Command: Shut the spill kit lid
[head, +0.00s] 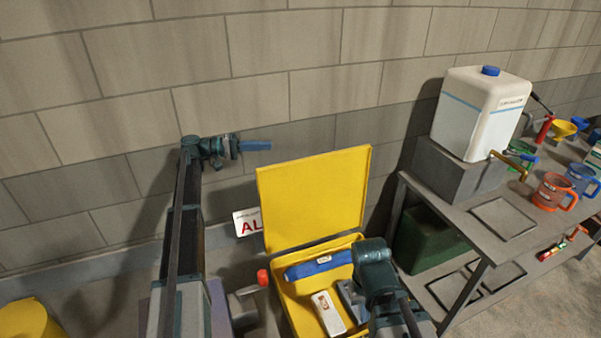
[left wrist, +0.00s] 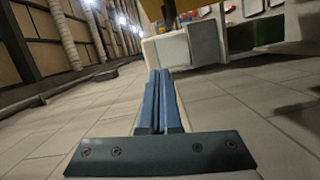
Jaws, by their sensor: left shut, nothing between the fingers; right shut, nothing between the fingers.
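The spill kit is a yellow box (head: 286,300) on the floor at the bottom middle of the head view. Its yellow lid (head: 315,195) stands open, nearly upright at the back. Inside lie a blue roll (head: 318,266) and a white container (head: 327,313). My left gripper (head: 256,145) is up beside the wall, above and left of the lid, apart from it. Its blue fingers are shut and empty, and they also show in the left wrist view (left wrist: 158,100). My right wrist is in front of the box's right side. I cannot make out my right gripper's fingers.
A grey bench (head: 500,215) at the right bears a white jug (head: 480,112) on a block, orange (head: 553,192) and blue measuring jugs and funnels. A dark green bin (head: 428,240) is under it. A white sign (head: 247,222) is left of the lid. The block wall is close behind.

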